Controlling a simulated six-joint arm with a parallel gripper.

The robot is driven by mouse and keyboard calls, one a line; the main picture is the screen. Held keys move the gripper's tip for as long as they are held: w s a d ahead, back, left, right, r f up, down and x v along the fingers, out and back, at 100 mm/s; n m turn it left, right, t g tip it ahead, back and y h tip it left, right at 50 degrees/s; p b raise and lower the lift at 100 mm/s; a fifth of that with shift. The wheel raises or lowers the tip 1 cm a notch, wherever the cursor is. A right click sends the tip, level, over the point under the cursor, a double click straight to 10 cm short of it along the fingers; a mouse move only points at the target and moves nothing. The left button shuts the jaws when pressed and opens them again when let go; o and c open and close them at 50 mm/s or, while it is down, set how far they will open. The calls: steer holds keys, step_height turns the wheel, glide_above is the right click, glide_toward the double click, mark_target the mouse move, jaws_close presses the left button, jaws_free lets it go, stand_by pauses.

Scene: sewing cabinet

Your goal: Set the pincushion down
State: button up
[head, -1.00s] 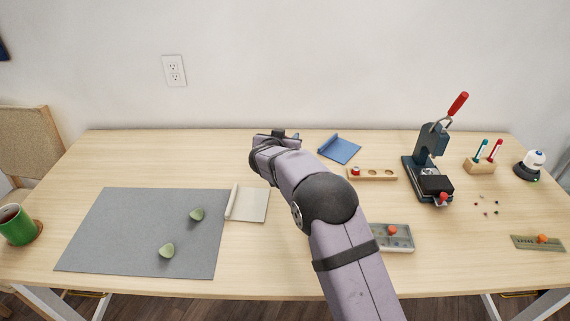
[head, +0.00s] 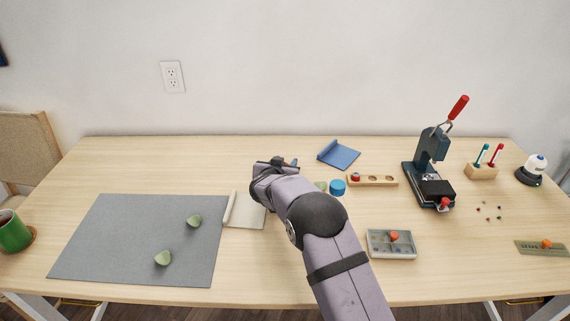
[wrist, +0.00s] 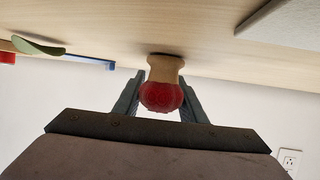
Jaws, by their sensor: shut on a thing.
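The pincushion, a red ball-shaped top (wrist: 161,97) on a pale waisted wooden base, shows in the wrist view. My gripper (wrist: 163,80) is shut on it, one finger at each side. The wrist picture is upside down, with the tabletop above and the wall below. The pincushion is upright, base toward the tabletop. The base appears at or very near the wood; I cannot tell whether it touches. In the head view my gripper (head: 275,163) is over the middle of the table, and my arm hides the pincushion.
A blue round piece (head: 338,187) and a green piece (head: 320,186) stand just right of my wrist. A cream folded cloth (head: 247,211) and grey mat (head: 112,238) lie left. A blue folded piece (head: 340,154), wooden rack (head: 385,181), compartment tray (head: 376,250) and press (head: 430,150) stand right.

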steer(key=shift+f, duration=0.1)
steer(key=o, duration=1.1)
steer(key=shift+o, duration=0.2)
steer(key=shift+s, duration=0.1)
steer(key=v, duration=1.2)
